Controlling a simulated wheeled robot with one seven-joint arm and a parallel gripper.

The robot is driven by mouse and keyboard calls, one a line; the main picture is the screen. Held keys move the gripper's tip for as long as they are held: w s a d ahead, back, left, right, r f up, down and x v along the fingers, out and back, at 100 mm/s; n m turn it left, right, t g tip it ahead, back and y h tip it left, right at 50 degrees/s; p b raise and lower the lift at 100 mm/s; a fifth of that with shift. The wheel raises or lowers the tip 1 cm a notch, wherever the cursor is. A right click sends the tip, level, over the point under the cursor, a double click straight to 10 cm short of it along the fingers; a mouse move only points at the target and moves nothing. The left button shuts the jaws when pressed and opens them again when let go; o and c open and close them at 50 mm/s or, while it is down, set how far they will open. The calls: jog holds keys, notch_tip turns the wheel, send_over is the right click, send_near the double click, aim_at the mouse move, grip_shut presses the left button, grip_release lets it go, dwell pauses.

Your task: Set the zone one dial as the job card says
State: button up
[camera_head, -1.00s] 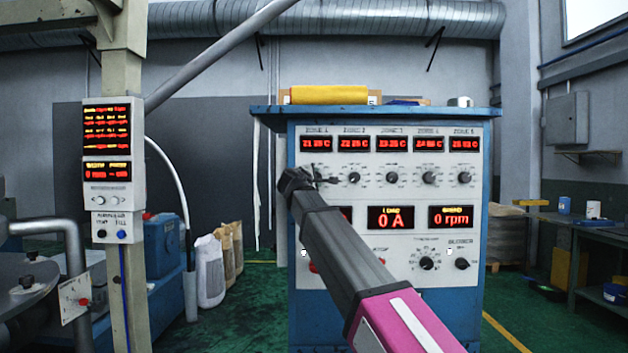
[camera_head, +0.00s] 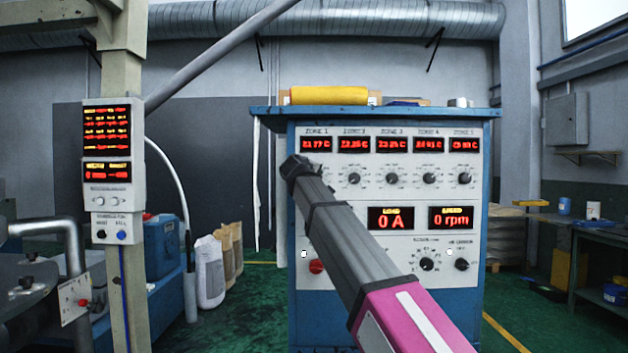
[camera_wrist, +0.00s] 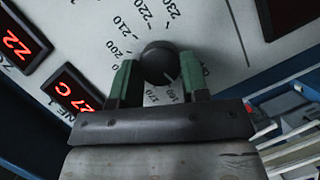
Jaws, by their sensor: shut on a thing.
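The zone one dial (camera_wrist: 160,59) is a round black knob on the white panel, seen close up in the wrist view. Printed numbers from about 160 to 230 ring it; its exact pointer setting is hard to read. My gripper (camera_wrist: 158,80) has its two green fingers on either side of the knob, shut on it. In the head view my gripper (camera_head: 297,168) is over the panel's left edge, below the zone 1 display (camera_head: 316,145), and hides the dial. That red display seems to read about 77 C, blurred. I cannot identify a job card.
The other zone dials (camera_head: 391,180) run along the same row to the right. A red button (camera_head: 317,266) and lower knobs (camera_head: 427,264) sit below. A yellow item (camera_head: 329,95) lies on the cabinet top. A post with a display box (camera_head: 107,130) stands left.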

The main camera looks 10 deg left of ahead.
jog(key=shift+w+d+f+m+g+y, duration=0.1)
jog(key=shift+d+m+g+y, duration=0.2)
jog(key=shift+m+y, duration=2.45)
jog(key=shift+s+d+f+m+g+y, duration=0.2)
jog(key=shift+m+y, duration=1)
jog(key=shift+m, duration=3.05)
jog(key=shift+w+d+r+m+g+y, duration=0.1)
jog(key=shift+w+d+m+g+y, duration=0.3)
jog(key=shift+m+y, duration=2.35)
jog(key=shift+s+a+m+h, duration=0.15)
jog(key=shift+m+h, duration=0.55)
jog(key=shift+m, duration=0.15)
jog(key=o, duration=0.9)
